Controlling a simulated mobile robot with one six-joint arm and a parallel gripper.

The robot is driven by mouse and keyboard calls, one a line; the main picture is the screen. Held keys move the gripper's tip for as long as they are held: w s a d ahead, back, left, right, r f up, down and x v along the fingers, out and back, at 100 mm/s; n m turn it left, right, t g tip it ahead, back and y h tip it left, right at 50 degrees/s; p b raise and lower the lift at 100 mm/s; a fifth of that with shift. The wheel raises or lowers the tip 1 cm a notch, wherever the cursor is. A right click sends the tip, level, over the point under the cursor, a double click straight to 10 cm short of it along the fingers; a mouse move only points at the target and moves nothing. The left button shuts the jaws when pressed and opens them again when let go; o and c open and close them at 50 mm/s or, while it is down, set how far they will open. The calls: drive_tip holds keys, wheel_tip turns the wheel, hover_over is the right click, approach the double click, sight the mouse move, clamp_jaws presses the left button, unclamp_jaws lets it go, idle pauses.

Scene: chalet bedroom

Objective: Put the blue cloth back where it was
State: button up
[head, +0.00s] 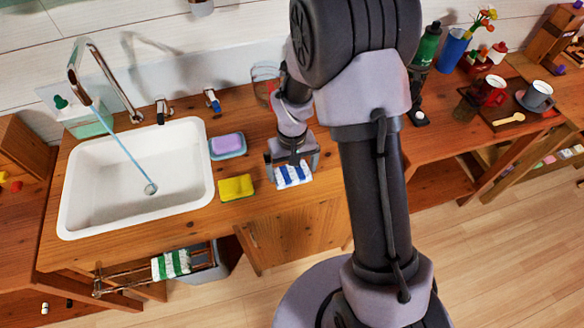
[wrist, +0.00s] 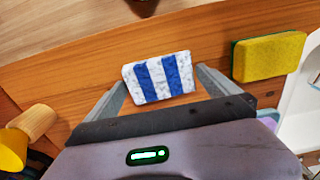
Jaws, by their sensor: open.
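The blue cloth (head: 293,175) is a small blue-and-white striped piece lying at the front edge of the wooden counter, right of the sink. It also shows in the wrist view (wrist: 159,77), between my gripper's fingers. My gripper (head: 291,163) is open over the cloth, with one finger at each side. In the wrist view the fingers (wrist: 162,80) appear beside the cloth's ends; I cannot tell whether they touch it. Part of the cloth is hidden behind the gripper in the head view.
A yellow sponge (head: 236,187) lies just left of the cloth. A soap dish (head: 227,152) and white sink (head: 75,190) are farther left. A rail (head: 125,276) below the sink holds a green-striped cloth (head: 171,264), with bare rail to its left. Cups (head: 537,96) stand right.

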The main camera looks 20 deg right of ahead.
wheel_tip(320, 180, up, 13)
drive_tip(key=p, duration=0.4)
wheel_tip(320, 180, up, 9)
drive_tip(key=m+t, duration=0.1)
drive_tip(key=t, duration=0.1)
hover_over(292, 172)
drive_tip(key=s, duration=0.3)
drive_tip(key=s+a+r+m+t+y, duration=0.1)
drive_tip(key=s+a+r+t, duration=0.1)
drive_tip(key=s+r, duration=0.3)
drive_tip(key=s+a+r+m+t+y, duration=0.1)
drive_tip(key=s+r, duration=0.4)
drive_tip(key=s, duration=0.6)
drive_tip(key=shift+a+m+t, duration=0.4)
drive_tip(key=shift+a+m, duration=0.05)
drive_tip(key=shift+m, duration=0.25)
drive_tip(key=shift+w, duration=0.1)
drive_tip(key=shift+f+b, duration=2.45)
drive_tip(key=shift+b, duration=0.2)
